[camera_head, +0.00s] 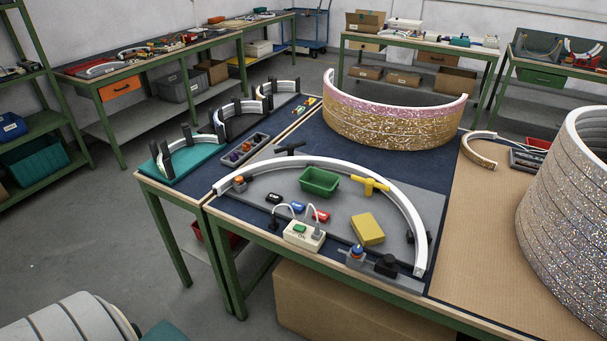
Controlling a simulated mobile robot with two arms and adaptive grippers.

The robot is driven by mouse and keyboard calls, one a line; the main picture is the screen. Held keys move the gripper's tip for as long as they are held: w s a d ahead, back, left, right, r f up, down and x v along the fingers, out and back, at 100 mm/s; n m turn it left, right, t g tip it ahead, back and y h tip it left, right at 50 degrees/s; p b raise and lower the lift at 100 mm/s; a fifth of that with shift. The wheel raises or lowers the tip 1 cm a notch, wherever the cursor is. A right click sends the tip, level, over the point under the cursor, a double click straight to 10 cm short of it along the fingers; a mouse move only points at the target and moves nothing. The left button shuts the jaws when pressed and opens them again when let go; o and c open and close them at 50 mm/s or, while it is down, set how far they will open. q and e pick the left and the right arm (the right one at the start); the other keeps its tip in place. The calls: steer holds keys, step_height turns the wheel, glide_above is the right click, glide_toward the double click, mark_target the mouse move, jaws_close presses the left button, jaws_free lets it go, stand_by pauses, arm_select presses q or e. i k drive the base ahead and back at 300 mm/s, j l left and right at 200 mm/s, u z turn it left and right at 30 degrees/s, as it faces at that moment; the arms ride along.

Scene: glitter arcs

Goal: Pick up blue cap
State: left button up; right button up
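Two blue items show on the grey board (400,215) inside the white arc (400,195). One is a small blue piece (297,207) lying between a black piece (274,197) and a red piece (321,215). The other is a round blue top (357,250) on a grey fitting near the board's front edge. I cannot tell which of them is the blue cap. Neither of my grippers is in view.
A green bin (319,182), a yellow block (367,229), a yellow valve-like part (370,186) and a switch box (304,235) with raised cables crowd the board. A glittery arc (390,125) stands behind. A tall glitter stack (565,220) is at right.

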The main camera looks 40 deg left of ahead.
mark_target(298, 207)
steer(key=u, duration=1.15)
steer(key=i+j+u, duration=0.2)
steer(key=i+j, duration=0.15)
steer(key=i, duration=0.15)
